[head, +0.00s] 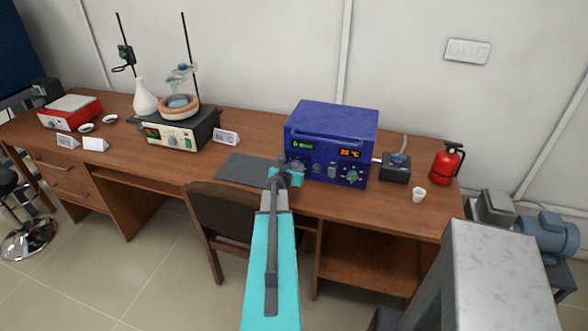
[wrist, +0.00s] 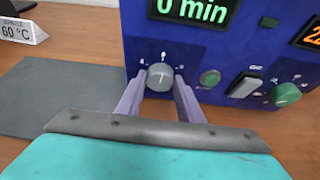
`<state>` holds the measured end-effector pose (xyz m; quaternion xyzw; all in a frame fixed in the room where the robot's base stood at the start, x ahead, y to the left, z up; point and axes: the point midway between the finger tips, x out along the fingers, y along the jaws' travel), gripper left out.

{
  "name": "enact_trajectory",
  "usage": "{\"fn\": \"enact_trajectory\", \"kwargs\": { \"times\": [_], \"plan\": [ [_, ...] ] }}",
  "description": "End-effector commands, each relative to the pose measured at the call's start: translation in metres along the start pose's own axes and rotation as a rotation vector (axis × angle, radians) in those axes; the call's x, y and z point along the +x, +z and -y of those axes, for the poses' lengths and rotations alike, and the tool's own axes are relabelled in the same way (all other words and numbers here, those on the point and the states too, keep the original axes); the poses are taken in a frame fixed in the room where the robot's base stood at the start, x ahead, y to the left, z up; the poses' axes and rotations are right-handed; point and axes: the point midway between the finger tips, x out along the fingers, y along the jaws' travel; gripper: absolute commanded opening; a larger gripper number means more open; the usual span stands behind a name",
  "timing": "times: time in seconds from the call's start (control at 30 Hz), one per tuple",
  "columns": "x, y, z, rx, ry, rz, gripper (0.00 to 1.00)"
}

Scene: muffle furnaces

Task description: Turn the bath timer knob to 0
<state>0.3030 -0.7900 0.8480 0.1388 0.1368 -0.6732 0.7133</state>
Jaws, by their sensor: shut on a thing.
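The blue bath unit (head: 335,120) stands on the wooden desk, its front panel towards me. In the wrist view its left display (wrist: 195,9) reads "0 min" in green. The grey timer knob (wrist: 160,76) sits below that display. My gripper (wrist: 159,88) has its two purple fingers on either side of the knob, shut on it. In the head view my gripper (head: 287,172) is at the left end of the panel and hides the knob there.
Right of the knob are a green button (wrist: 210,77), a rocker switch (wrist: 245,86) and a green knob (wrist: 286,94). A dark mat (head: 242,170) lies left of the unit. A black box (head: 397,170), white cup (head: 419,194) and red extinguisher (head: 446,165) stand to its right.

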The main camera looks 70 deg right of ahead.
Motion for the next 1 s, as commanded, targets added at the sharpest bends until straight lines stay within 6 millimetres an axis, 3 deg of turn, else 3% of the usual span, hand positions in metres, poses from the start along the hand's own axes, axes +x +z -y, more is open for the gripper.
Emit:
{"fn": "enact_trajectory", "kwargs": {
  "times": [0.6, 1.0],
  "plan": [
    [0.0028, 0.0004, -0.0051, -0.529, -0.222, 0.003, 0.11],
    [0.0023, -0.0001, -0.0052, -0.732, -0.308, 0.003, 0.11]
  ]
}}
